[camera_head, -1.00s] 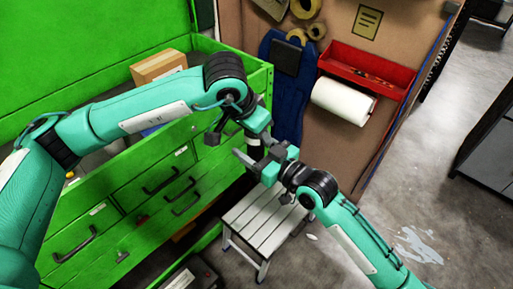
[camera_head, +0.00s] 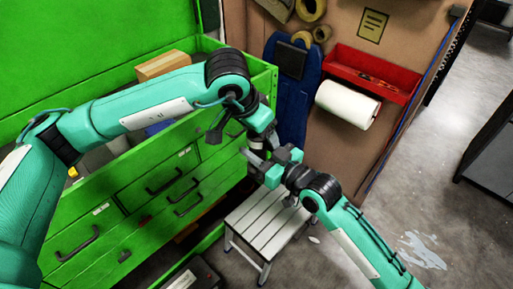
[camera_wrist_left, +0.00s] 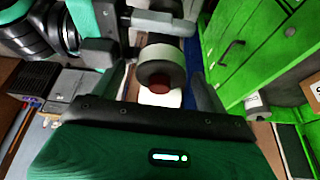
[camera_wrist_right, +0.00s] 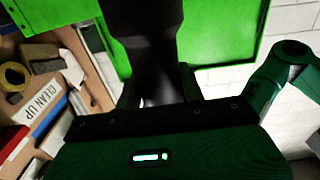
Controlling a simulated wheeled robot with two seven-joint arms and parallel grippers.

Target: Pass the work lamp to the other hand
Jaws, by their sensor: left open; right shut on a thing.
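The work lamp (camera_head: 257,144) shows as a small black and pale piece between my two grippers, mostly hidden by them. My right gripper (camera_head: 262,157) is shut on it. In the right wrist view the lamp (camera_wrist_right: 150,55) is a dark, blurred shape between the fingers. In the left wrist view the lamp (camera_wrist_left: 158,72) has a grey-white ring and a dark red end. My left gripper (camera_head: 242,138) is open around or just short of the lamp, with one finger on each side in its wrist view (camera_wrist_left: 162,92). I cannot tell whether they touch it.
A green drawer cabinet (camera_head: 130,205) stands at the left, with a cardboard box (camera_head: 163,65) in its top. A slatted step stool (camera_head: 265,220) stands below the grippers. A red shelf (camera_head: 372,72) and paper roll (camera_head: 347,104) are on the board behind. Open floor lies at the right.

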